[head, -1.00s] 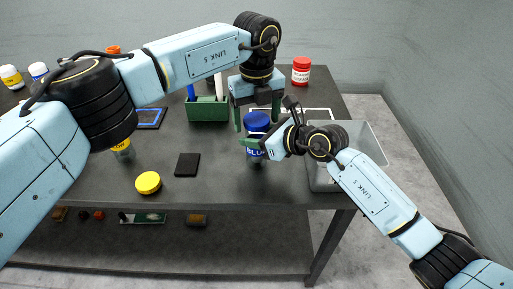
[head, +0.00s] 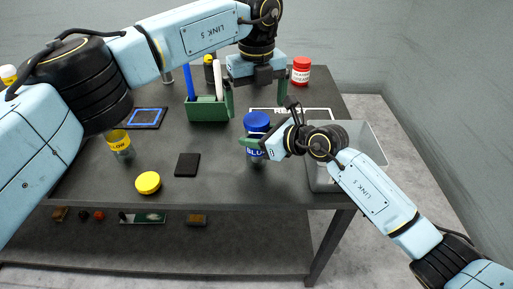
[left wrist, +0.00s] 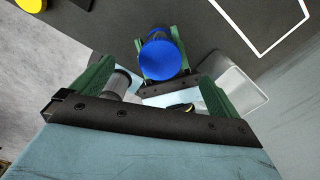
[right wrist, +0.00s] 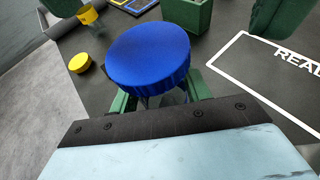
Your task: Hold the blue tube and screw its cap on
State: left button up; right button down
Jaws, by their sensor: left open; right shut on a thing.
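The blue tube (head: 255,153) stands upright in my right gripper (head: 250,145), which is shut on it below the cap. The blue cap (head: 257,122) sits on the tube's top; it also shows in the right wrist view (right wrist: 148,55) and in the left wrist view (left wrist: 160,57). Whether it is fully tight cannot be seen. My left gripper (head: 257,100) is open and empty above the cap, its fingers pointing down and apart from it. In the left wrist view the cap lies beyond the two green fingers.
A grey bin (head: 372,150) stands right of the tube. A white-outlined area (head: 318,111) lies behind it. A green holder (head: 208,108) with pens, a red-capped jar (head: 301,71), a yellow-labelled tube (head: 120,146), a yellow cap (head: 148,183) and a dark pad (head: 187,165) are on the table.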

pick_arm(q)
notch_tip(320, 180, up, 12)
dwell(0.6)
pick_arm(e)
jog(key=c, duration=0.6)
grip_release()
pick_arm(q)
jog(key=shift+r+p, duration=0.55)
pick_arm(e)
jog(key=v, duration=1.3)
jog(key=shift+s+d, duration=0.15)
